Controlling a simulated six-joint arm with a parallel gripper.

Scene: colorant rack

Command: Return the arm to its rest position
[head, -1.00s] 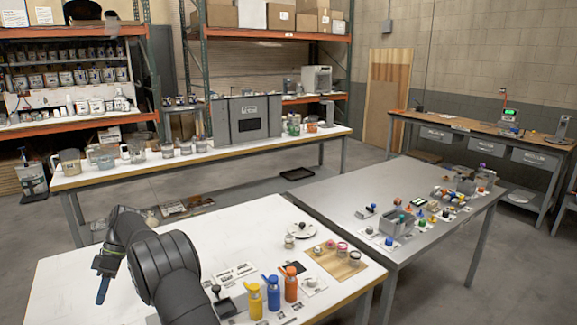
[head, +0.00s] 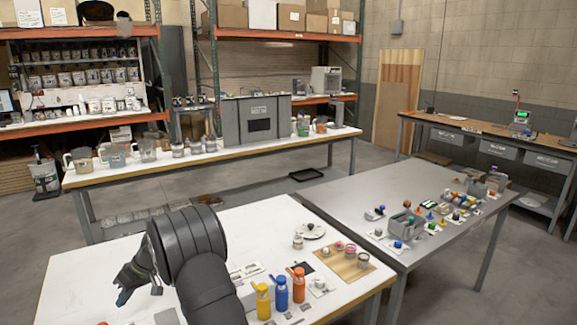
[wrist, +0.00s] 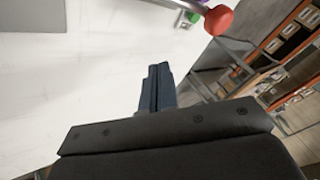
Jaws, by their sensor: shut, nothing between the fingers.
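My arm reaches over the left part of the white table (head: 235,222) in the head view. My gripper (head: 121,298) hangs at the table's left side, with its dark fingers pointing down. In the wrist view my gripper (wrist: 158,72) has its two fingers pressed together with nothing between them. The white tabletop (wrist: 70,80) fills the left of that view, and the fingers are apart from the objects seen there.
Yellow (head: 262,300), blue (head: 277,292) and orange (head: 298,285) bottles stand right of my arm. A grey table (head: 365,190) holds several small parts.

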